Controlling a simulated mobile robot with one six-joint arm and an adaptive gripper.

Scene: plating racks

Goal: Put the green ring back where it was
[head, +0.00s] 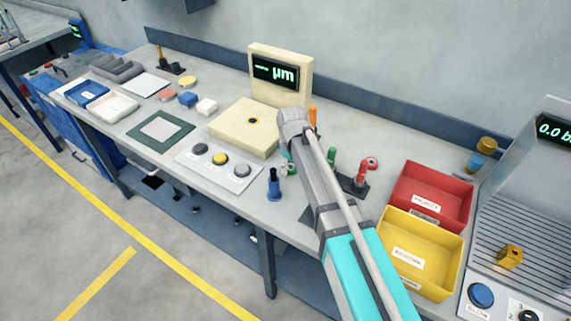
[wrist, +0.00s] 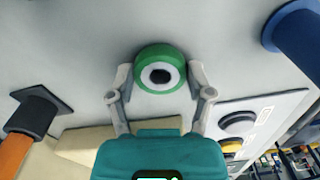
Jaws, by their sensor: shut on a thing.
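The green ring (wrist: 160,70) shows in the wrist view with a pale face and a dark centre hole. My gripper (wrist: 160,80) is shut on it, one finger at each side, with grey bench surface behind it. A green post (head: 332,157) stands just right of my arm. A blue post (head: 273,186) stands left of it, and also shows at the upper right of the wrist view (wrist: 295,38). An orange post (head: 312,117) stands behind; it shows at the wrist view's lower left (wrist: 14,150).
A red post (head: 361,176) with a red ring-like piece (head: 373,163) beside it stands right of the green post. Red (head: 432,207) and yellow (head: 420,265) bins lie further right. A cream gauge block (head: 240,137) and a button panel (head: 200,176) are to the left.

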